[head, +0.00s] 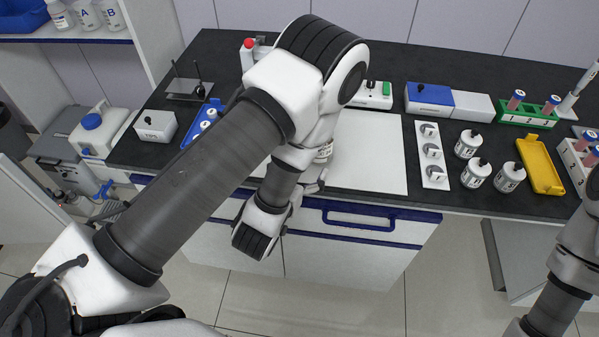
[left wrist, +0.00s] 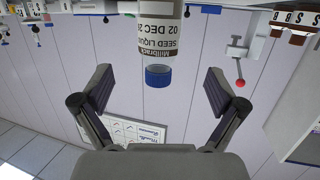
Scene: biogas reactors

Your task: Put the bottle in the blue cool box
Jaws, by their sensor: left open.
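In the left wrist view, a bottle (left wrist: 160,40) with a blue cap and a printed "SEED LIQUID" label hangs inverted in the picture. My left gripper (left wrist: 158,78) is open, with one finger on each side of the cap's line and visible gaps between. The bottle's far end is cut off by the frame. My left gripper is mostly hidden there. A blue container (head: 20,22) is cut off at the top left; I cannot tell whether it is the cool box.
The white mat (head: 375,160) is clear right of my arm. White jars (head: 474,173), a holder strip (head: 432,153), a yellow tray (head: 540,164) and a green tube rack (head: 528,114) stand to the right. A blue drawer handle (head: 360,221) runs below the counter edge.

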